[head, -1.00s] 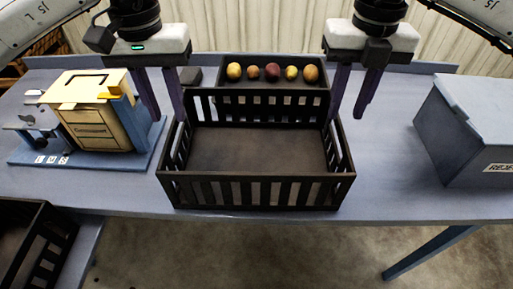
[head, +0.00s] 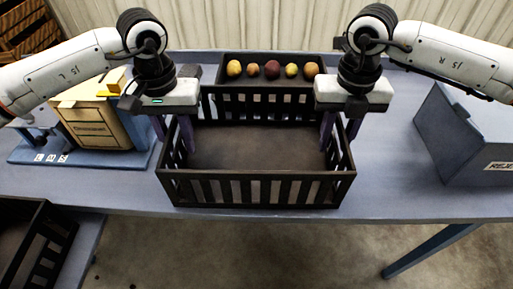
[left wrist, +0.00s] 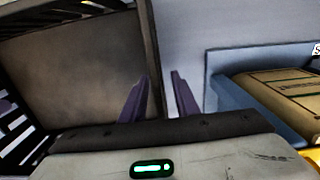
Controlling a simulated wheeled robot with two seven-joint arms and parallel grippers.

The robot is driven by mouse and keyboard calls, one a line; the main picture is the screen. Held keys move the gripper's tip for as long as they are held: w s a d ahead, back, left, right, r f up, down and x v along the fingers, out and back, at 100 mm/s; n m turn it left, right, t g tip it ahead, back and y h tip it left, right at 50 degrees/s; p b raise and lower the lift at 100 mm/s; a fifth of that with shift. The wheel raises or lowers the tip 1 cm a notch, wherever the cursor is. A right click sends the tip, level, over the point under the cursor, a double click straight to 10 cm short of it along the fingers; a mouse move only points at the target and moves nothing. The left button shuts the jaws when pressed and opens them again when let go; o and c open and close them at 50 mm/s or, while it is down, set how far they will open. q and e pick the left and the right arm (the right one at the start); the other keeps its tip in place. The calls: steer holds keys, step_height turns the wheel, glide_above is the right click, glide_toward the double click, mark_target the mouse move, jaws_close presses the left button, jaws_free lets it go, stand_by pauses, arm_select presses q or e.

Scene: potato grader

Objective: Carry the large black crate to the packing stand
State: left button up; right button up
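The large black slatted crate (head: 255,152) sits empty on the blue-grey table, its long side facing me. My left gripper (head: 174,138) is over its left end wall, with fingers apart. In the left wrist view the left gripper (left wrist: 160,98) has one finger on the inner side of the crate's wall (left wrist: 151,45) and one outside, with a gap on the outer side. My right gripper (head: 340,135) is at the right end wall, fingers apart on either side of it. I see no packing stand that I can identify.
A black tray (head: 225,62) with several potatoes stands behind the crate. A cream box (head: 100,128) on a blue base is at left, a blue-grey reject bin (head: 455,135) at right. Another black crate (head: 52,222) is on a lower surface at front left.

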arm_select(q)
jaws_close()
arm_select(e)
jaws_close()
arm_select(q)
steer(key=shift+r, duration=0.1)
arm_select(e)
steer(key=shift+r, duration=0.1)
stand_by(0.9)
